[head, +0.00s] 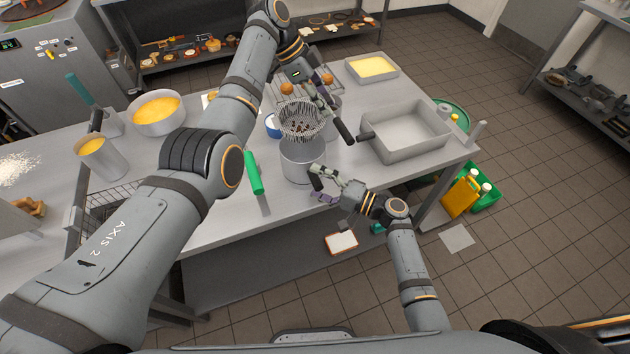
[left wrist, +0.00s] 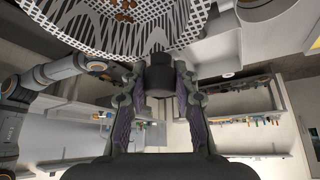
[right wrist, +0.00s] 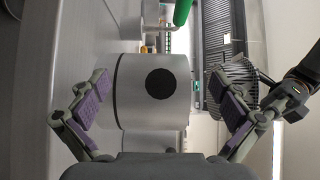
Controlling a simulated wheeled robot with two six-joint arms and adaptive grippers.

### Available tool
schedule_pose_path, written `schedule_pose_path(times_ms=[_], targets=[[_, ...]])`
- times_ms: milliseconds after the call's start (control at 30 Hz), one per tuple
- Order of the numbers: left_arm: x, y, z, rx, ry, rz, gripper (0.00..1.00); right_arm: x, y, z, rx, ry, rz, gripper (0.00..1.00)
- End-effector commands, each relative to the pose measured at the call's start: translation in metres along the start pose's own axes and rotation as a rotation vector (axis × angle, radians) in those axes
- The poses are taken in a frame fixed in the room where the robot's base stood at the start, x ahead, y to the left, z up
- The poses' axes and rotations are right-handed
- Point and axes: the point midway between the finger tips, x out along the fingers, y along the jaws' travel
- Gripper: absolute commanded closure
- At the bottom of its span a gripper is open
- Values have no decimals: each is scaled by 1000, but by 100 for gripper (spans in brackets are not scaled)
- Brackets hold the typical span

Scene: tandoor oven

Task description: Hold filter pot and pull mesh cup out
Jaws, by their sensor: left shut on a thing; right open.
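The mesh cup (head: 299,122), a perforated metal basket with brown bits inside, is held above the rim of the steel filter pot (head: 301,163). In the right wrist view a gap shows between the mesh cup (right wrist: 232,72) and the pot (right wrist: 130,92). My left gripper (head: 322,100) is shut on the cup's black handle (left wrist: 160,77). The pot stands upright on the table. My right gripper (head: 322,184) is open at the pot's near side, its fingers either side of a black round part (right wrist: 160,82) on the pot wall. The pot's inside is mostly hidden.
A green-handled tool (head: 253,172) lies left of the pot. A deep metal tray (head: 432,137) stands to the right. A wire rack with orange balls (head: 287,88) lies behind. A bowl of yellow liquid (head: 157,110) is at the left. The table's front edge is close to the pot.

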Motion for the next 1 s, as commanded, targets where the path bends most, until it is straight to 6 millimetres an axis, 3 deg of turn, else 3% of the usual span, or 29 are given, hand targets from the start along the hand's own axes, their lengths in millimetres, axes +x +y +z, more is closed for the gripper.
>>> schedule_pose_path(times_ms=[233,500,700,1000], targets=[[0,0,0,0,0,0,100,-11,2,0,0,1,3,0],[0,0,0,0,0,0,100,-75,2,0,-1,-1,7,0],[0,0,0,0,0,0,100,-110,1,0,0,-1,3,0],[0,0,0,0,0,0,100,-120,0,0,0,0,0,0]])
